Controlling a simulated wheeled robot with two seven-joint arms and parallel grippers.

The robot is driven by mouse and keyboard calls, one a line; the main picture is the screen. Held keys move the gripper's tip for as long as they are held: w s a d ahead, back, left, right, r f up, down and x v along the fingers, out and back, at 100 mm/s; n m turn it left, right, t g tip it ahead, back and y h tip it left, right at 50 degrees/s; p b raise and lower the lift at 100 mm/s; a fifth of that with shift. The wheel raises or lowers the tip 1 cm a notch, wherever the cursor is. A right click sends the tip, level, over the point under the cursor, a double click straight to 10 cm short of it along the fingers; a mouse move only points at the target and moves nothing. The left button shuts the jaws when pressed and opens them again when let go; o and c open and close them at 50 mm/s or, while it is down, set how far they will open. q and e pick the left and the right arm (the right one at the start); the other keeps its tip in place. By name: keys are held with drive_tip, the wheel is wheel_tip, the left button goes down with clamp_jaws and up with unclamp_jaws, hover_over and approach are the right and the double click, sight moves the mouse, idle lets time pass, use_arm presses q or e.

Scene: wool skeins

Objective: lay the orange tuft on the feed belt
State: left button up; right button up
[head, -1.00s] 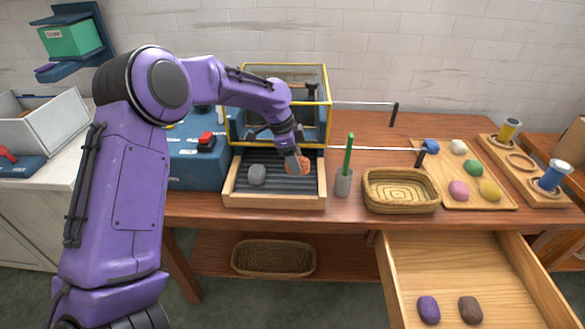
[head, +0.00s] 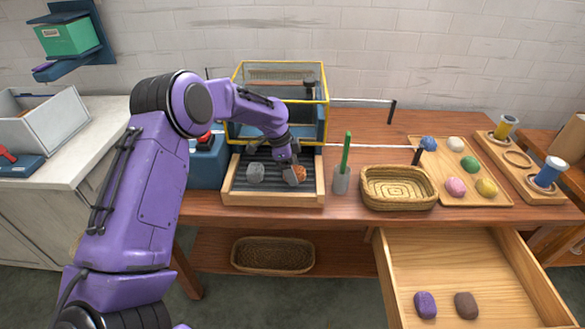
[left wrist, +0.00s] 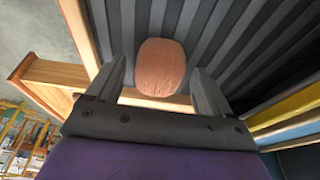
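The orange tuft (head: 299,174) rests on the dark ribbed feed belt (head: 272,188), near the right side of its wooden frame. My left gripper (head: 291,175) is low over the belt at the tuft. In the left wrist view the tuft (left wrist: 160,67) lies between the two spread fingers (left wrist: 158,85), with a gap on each side, so the gripper is open. The ribbed belt (left wrist: 215,40) shows behind it. My right gripper is not in view.
A yellow-framed clear guard (head: 326,95) stands behind the belt. A grey cup with a green stick (head: 342,181) and a woven basket (head: 399,204) stand to the right, then a wooden board (head: 486,201) with several coloured tufts. An open drawer (head: 470,265) juts out in front.

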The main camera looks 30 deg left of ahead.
use_arm(q)
drive_tip(key=shift+r, duration=0.1)
drive_tip(key=v, duration=1.2)
